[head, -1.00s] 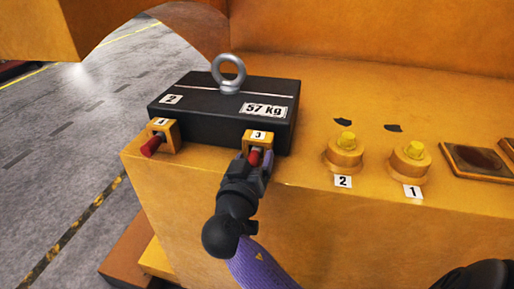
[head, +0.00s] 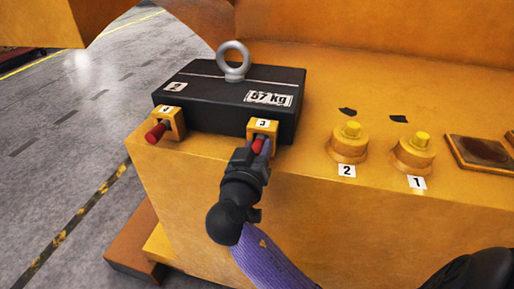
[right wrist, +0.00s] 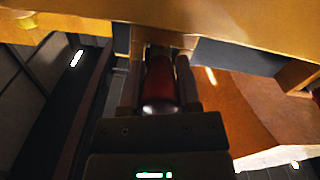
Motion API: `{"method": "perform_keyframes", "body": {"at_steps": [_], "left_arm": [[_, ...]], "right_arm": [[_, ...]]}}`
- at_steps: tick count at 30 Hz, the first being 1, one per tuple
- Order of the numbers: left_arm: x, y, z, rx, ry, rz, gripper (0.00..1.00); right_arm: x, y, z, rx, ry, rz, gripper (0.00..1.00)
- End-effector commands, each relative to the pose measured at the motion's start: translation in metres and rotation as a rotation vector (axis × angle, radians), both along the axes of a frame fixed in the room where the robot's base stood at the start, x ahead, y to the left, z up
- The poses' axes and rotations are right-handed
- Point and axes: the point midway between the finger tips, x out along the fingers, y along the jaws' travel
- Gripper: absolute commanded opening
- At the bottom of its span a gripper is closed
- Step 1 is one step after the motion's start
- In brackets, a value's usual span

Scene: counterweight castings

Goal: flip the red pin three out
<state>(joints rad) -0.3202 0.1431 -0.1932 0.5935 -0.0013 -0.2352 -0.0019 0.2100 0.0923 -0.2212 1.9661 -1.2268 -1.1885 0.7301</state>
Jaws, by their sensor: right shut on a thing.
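The red pin three (head: 256,147) sits in a small yellow bracket (head: 264,127) with a "3" label, at the front of the black 57 kg block (head: 232,98). My right gripper (head: 257,151) is shut on this pin. In the right wrist view the red pin (right wrist: 160,82) lies between the two fingers (right wrist: 158,88); its rounded end faces the camera. The fingers partly hide the pin in the head view. My left gripper is not in view.
Red pin four (head: 155,133) sticks out of its own bracket (head: 174,119) at left. Two round yellow bosses, two (head: 348,148) and one (head: 414,157), stand at right. A silver eye ring (head: 233,61) tops the block. The yellow ledge's front edge runs below.

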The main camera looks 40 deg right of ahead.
Motion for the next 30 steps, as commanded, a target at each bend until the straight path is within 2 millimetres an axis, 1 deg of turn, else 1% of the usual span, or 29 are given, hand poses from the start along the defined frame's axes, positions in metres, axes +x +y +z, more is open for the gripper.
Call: {"method": "perform_keyframes", "body": {"at_steps": [30], "left_arm": [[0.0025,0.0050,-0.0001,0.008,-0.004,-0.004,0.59]], "right_arm": [[-0.0011,0.0022,-0.0003,0.000,0.000,0.002,0.00]]}}
